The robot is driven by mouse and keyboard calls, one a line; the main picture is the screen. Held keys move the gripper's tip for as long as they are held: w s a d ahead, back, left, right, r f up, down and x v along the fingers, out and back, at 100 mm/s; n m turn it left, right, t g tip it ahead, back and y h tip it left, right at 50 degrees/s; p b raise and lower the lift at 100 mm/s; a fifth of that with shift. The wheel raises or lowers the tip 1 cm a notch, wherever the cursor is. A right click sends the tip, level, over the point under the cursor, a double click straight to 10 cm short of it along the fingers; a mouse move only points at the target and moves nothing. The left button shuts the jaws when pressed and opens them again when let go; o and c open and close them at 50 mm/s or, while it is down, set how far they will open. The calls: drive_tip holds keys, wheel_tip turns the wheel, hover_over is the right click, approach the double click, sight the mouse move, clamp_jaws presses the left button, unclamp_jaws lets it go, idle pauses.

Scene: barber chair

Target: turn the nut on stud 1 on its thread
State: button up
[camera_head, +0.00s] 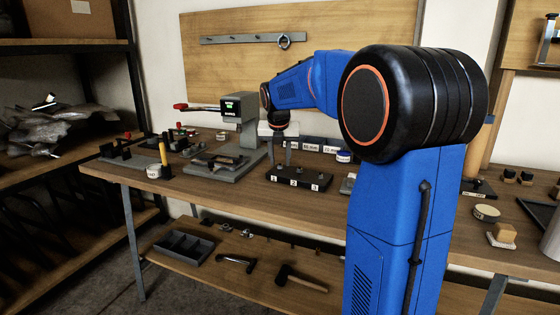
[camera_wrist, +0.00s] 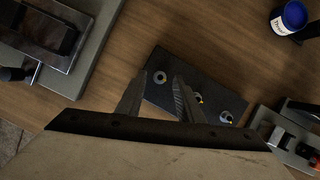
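A black stud block (camera_head: 300,180) with white labels 1, 2 and 3 stands on the workbench; it also shows in the wrist view (camera_wrist: 182,98). In the wrist view a grey ring-shaped nut (camera_wrist: 160,77) lies at the block's left end, apparently on stud 1. Two further round fittings, stud 2 (camera_wrist: 198,97) and stud 3 (camera_wrist: 226,117), follow to the right. My gripper (camera_head: 281,160) points down above the label 1 end. In the wrist view its fingers (camera_wrist: 161,77) are apart, with the nut seen between their tips. Contact and height cannot be told.
A grey machine (camera_head: 240,118) with a red-tipped lever stands behind left. A blue-lidded jar (camera_head: 344,156) is right of the block; it also shows in the wrist view (camera_wrist: 290,18). A grey plate fixture (camera_head: 215,165) lies left. The bench front (camera_head: 250,205) is clear.

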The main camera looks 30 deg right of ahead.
drive_tip(key=shift+w+d+f, duration=0.1)
drive_tip(key=shift+w+f, duration=0.05)
drive_tip(key=shift+f, duration=0.25)
clamp_jaws()
drive_tip(key=shift+m, duration=0.4)
